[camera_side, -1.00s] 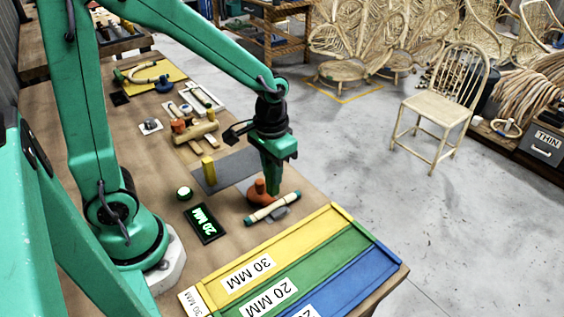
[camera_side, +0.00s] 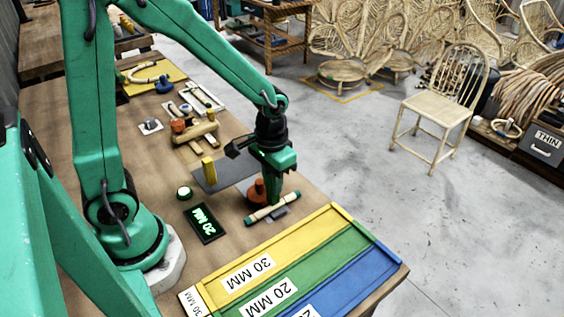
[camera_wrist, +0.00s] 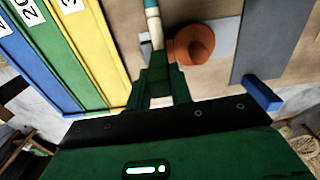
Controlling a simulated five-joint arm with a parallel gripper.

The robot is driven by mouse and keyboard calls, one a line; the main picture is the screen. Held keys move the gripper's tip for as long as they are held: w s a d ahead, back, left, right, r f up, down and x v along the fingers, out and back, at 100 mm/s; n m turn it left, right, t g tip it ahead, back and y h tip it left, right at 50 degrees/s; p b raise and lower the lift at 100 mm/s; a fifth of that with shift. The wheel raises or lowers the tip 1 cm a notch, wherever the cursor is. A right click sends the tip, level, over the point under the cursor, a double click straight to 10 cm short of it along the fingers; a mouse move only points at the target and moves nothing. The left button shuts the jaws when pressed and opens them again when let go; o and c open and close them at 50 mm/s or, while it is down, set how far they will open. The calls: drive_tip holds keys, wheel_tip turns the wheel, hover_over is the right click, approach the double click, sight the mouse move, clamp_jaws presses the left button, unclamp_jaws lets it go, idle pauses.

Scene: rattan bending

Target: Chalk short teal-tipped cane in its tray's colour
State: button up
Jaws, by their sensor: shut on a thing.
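The short cane (camera_side: 272,208) is pale with teal tips and lies on a small grey rest beside an orange knob (camera_side: 256,192). In the wrist view the cane (camera_wrist: 156,34) runs down to my fingers, which hide its near end. My gripper (camera_side: 272,190) is low over the cane, shut on what looks like the green chalk (camera_wrist: 160,76), hard to tell from my green fingers. I cannot tell whether it touches the cane. The yellow chalk (camera_side: 209,169) stands on the grey mat (camera_side: 236,167). The blue chalk (camera_wrist: 262,94) shows at the mat's end.
A display (camera_side: 205,222) reads 20 MM. Sloping yellow (camera_side: 306,232), green (camera_side: 325,255) and blue (camera_side: 350,275) trays fill the near table end; the yellow label reads 30 MM, the green 20 MM. A wooden jig (camera_side: 196,132) stands farther back.

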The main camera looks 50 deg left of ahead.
drive_tip(key=shift+f, duration=0.55)
idle(1.4)
drive_tip(key=shift+r, duration=0.15)
drive_tip(key=shift+r, duration=3.4)
drive_tip(key=a+f, duration=0.2)
drive_tip(key=a, duration=0.6)
drive_tip(key=a+f, duration=0.3)
drive_tip(key=a, duration=0.5)
drive_tip(key=shift+a+m, duration=0.3)
drive_tip(key=shift+f, duration=1.95)
drive_tip(key=shift+f, duration=0.1)
